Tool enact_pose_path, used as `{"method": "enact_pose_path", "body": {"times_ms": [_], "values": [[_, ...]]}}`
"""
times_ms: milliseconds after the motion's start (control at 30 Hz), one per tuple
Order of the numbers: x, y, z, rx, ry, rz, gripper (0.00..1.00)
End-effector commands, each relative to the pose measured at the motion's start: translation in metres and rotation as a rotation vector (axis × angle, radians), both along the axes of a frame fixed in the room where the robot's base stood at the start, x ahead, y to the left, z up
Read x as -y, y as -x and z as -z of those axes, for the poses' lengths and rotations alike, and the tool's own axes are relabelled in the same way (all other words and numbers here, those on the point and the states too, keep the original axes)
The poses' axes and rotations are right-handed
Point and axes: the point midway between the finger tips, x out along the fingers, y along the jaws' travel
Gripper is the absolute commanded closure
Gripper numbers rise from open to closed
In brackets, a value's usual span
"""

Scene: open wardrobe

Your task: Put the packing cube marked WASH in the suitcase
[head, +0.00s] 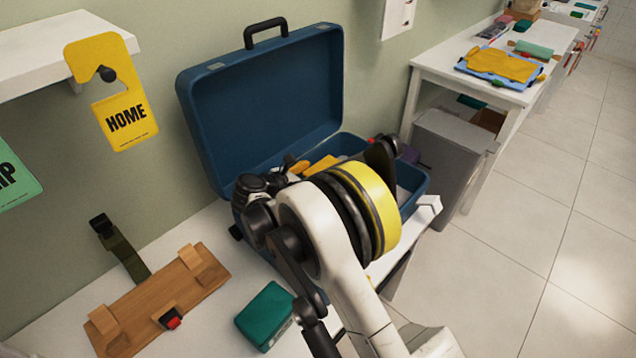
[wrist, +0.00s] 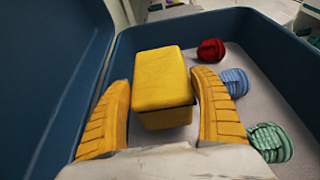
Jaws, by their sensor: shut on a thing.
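The open blue suitcase (head: 262,105) stands on the white surface with its lid up against the wall. Its wall also shows in the wrist view (wrist: 280,62). My gripper (wrist: 162,78) is inside the suitcase walls, shut on a yellow packing cube (wrist: 164,95) between its yellow pads. No marking can be read on the cube, so I cannot tell whether it says WASH. Whether it touches the suitcase floor is unclear. In the head view my arm hides much of the suitcase inside. A teal packing cube (head: 265,316) lies on the white surface in front, its marking unreadable.
Rolled red (wrist: 211,50), blue (wrist: 233,82) and mint (wrist: 270,143) items lie along the suitcase's right side. A wooden rack (head: 165,300) lies left on the surface. A yellow HOME tag (head: 124,105) hangs above. A grey bin (head: 446,160) stands right of the suitcase.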

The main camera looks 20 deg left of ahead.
Motion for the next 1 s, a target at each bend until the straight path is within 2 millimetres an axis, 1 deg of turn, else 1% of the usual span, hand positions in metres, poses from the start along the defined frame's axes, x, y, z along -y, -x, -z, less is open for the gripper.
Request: {"method": "enact_pose_path", "body": {"times_ms": [33, 100, 333, 467, 500, 567, 833, 933, 1000], "values": [[0.0, -0.0003, 0.0134, 0.0, 0.0, 0.0, 0.64], [-0.0001, -0.0004, 0.0213, 0.0, 0.0, 0.0, 0.64], [0.0003, -0.0004, 0.0197, 0.001, 0.0, 0.0, 0.64], [0.0003, -0.0004, 0.0226, 0.0, 0.0, 0.0, 0.64], [0.0003, -0.0003, 0.0231, 0.0, 0.0, 0.0, 0.2], [0.0003, -0.0003, 0.0229, 0.0, 0.0, 0.0, 0.02], [0.0003, -0.0003, 0.0228, 0.0, 0.0, 0.0, 0.02], [0.0002, -0.0003, 0.0188, 0.0, 0.0, -0.001, 0.02], [-0.0037, 0.0072, 0.0147, 0.0, 0.0, -0.003, 0.02]]}}
